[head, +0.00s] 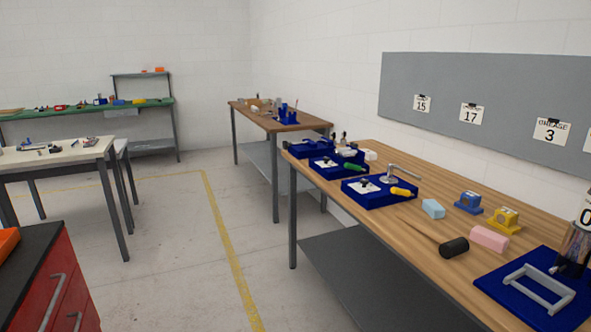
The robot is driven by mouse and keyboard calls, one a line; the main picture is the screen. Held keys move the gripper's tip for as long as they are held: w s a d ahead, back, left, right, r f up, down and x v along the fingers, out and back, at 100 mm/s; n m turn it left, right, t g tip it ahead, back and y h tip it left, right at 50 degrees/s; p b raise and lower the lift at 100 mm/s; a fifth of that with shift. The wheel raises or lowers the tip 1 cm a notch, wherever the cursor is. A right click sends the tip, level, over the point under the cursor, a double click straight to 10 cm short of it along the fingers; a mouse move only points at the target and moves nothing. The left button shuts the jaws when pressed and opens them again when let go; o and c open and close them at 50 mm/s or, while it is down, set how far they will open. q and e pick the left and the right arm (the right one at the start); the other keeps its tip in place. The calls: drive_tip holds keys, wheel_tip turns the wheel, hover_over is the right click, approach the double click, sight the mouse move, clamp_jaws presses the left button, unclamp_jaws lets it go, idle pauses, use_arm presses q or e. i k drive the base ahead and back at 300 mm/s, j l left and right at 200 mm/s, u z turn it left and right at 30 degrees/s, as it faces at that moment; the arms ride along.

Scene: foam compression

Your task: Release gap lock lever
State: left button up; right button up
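I cannot tell for certain which part is the gap lock lever. A blue fixture (372,201) with a white plate stands on the wooden bench at the right. A silver bar lever (404,173) rises at its back, and a yellow handle (401,192) lies at its right side. Behind it stands a similar blue fixture (325,171) with a green handle (354,166). The lock state of these parts is too small to read.
The wooden bench (425,262) also holds a light blue block (432,209), a pink block (489,237), a black-headed mallet (454,247), blue and yellow small devices, and a grey frame on a blue mat (495,283). A red cabinet (62,285) stands left. The floor between is clear.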

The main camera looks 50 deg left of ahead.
sight(348, 165)
drive_tip(key=u, duration=1.25)
drive_tip(key=i+j+z, duration=0.1)
drive_tip(key=i, duration=0.35)
drive_tip(key=i+j+z, duration=0.1)
drive_tip(key=i, duration=0.35)
drive_tip(key=i+j+z, duration=0.15)
drive_tip(key=i, duration=0.3)
drive_tip(key=i+j+z, duration=0.1)
drive_tip(key=i, duration=0.35)
drive_tip(key=i+j+z, duration=0.1)
drive_tip(key=i+j, duration=0.25)
drive_tip(key=i, duration=0.1)
